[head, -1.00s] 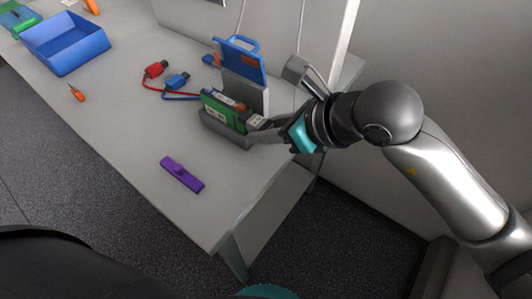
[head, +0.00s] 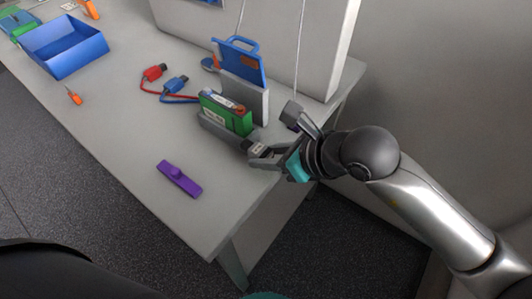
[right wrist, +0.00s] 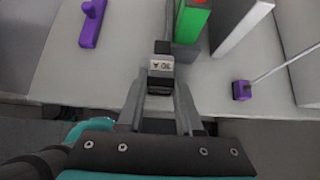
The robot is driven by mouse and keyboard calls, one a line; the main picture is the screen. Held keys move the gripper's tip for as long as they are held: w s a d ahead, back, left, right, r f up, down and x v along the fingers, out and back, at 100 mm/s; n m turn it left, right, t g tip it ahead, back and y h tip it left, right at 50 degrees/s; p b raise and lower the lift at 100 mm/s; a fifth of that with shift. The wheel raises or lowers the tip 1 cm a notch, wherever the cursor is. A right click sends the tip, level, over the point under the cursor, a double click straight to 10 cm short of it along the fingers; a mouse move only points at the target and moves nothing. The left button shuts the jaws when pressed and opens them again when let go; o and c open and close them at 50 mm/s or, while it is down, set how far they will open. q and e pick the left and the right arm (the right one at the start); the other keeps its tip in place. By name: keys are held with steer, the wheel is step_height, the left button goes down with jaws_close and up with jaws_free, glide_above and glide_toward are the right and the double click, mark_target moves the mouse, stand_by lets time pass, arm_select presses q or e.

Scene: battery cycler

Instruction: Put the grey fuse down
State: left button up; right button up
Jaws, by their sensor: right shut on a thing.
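My right gripper (head: 264,156) is shut on the grey fuse (head: 256,147), at the table's right edge. In the right wrist view the fuse (right wrist: 161,68) is a dark block with a pale "30 A" label, between the fingertips (right wrist: 160,88). The fuse is close to the near right end of the grey holder (head: 215,125), which carries a green battery (head: 226,114). I cannot tell whether the fuse touches the holder or the table. My left gripper is not in view.
A purple piece (head: 179,178) lies on the table (head: 120,130) at the front. Red (head: 154,72) and blue (head: 175,84) connectors lie behind the holder. A blue bin (head: 65,48) stands far left. A purple block (right wrist: 241,90) with a rod is right of the fuse.

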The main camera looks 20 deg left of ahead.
steer(key=shift+f, duration=0.15)
steer(key=o, duration=1)
steer(key=shift+r+p, duration=0.35)
steer(key=shift+r, duration=0.1)
steer(key=p+v, duration=0.1)
steer(key=v, duration=1)
steer(key=shift+d+r, duration=0.15)
steer(key=shift+d, duration=0.25)
steer(key=shift+s, duration=0.15)
